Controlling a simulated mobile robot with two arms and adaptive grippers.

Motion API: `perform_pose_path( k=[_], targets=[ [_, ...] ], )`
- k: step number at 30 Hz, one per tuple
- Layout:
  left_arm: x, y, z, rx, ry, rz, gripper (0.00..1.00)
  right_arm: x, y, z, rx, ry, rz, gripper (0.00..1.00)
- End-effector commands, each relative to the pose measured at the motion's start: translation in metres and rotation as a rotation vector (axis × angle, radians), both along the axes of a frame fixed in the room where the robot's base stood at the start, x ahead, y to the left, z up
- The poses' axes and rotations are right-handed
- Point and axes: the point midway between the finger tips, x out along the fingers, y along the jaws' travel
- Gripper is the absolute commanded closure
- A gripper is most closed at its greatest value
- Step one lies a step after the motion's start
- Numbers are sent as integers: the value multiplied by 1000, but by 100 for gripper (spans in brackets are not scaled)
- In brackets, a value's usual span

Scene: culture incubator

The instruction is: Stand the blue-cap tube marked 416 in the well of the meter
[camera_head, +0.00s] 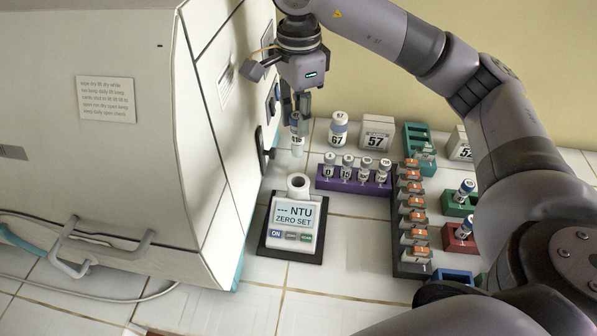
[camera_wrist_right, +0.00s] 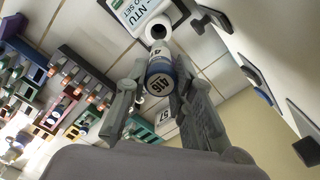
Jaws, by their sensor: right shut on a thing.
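My right gripper (camera_head: 297,112) is shut on the blue-cap tube (camera_head: 297,146) and holds it in the air, close to upright, above and slightly behind the meter (camera_head: 292,228). The meter's round white well (camera_head: 298,182) is open at the top and looks empty. The well (camera_wrist_right: 158,30) also shows just beyond the tube in the right wrist view. The meter's screen reads "--- NTU ZERO SET". My left gripper is not in view.
A large white incubator (camera_head: 110,110) stands close on the left. A purple rack (camera_head: 350,188) with several vials is right of the well, beside a dark rack (camera_head: 412,268) of orange-labelled pieces. A bottle marked 67 (camera_head: 338,130) stands behind. Tiles before the meter are clear.

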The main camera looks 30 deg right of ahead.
Motion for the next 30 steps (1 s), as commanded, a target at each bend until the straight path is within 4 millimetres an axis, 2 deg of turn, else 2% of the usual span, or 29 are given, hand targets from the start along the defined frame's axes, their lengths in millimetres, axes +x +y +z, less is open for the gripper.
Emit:
perform_pose_path(
  k=[1,5,8,12,18,24,30],
  targets=[
    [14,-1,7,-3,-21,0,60,-2,-1,-13,-3,9,0,100],
    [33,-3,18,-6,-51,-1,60,-3,-2,-47,-5,8,0,100],
    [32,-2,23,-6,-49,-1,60,-3,-1,-73,-4,8,0,100],
    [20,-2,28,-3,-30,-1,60,-2,-1,-99,-3,5,1,100],
    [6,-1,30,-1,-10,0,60,-1,0,-117,-3,4,0,100],
    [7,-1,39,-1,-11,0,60,-2,0,-146,-2,5,0,100],
    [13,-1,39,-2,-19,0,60,-1,0,-155,-2,0,1,100]
  ],
)
